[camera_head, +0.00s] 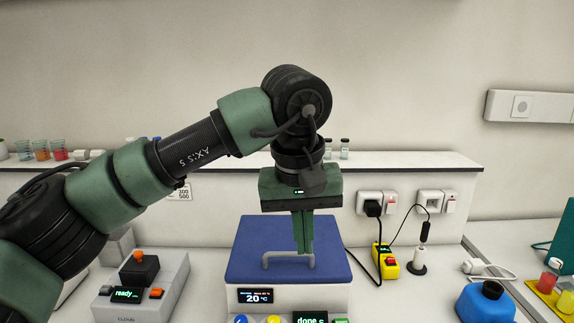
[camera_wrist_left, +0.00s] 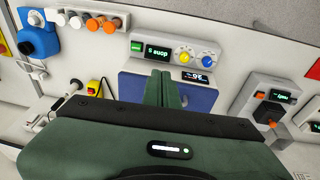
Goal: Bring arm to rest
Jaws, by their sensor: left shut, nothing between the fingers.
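My left arm comes in from the left in the head view. Its gripper (camera_head: 302,252) points straight down with its two green fingers together, holding nothing. The fingertips are over the blue lid of a box-shaped device (camera_head: 245,245), close to its grey bar handle (camera_head: 287,262); I cannot tell whether they touch it. The device's display reads 20 °C. In the left wrist view the closed fingers (camera_wrist_left: 162,90) stand in front of the blue lid (camera_wrist_left: 200,98). My right gripper is in neither view.
A grey device (camera_head: 150,285) with a "ready" display stands left of the blue-lidded one. A panel reading "done" (camera_head: 310,318) is in front. A shelf (camera_head: 420,160) with small vials runs behind.

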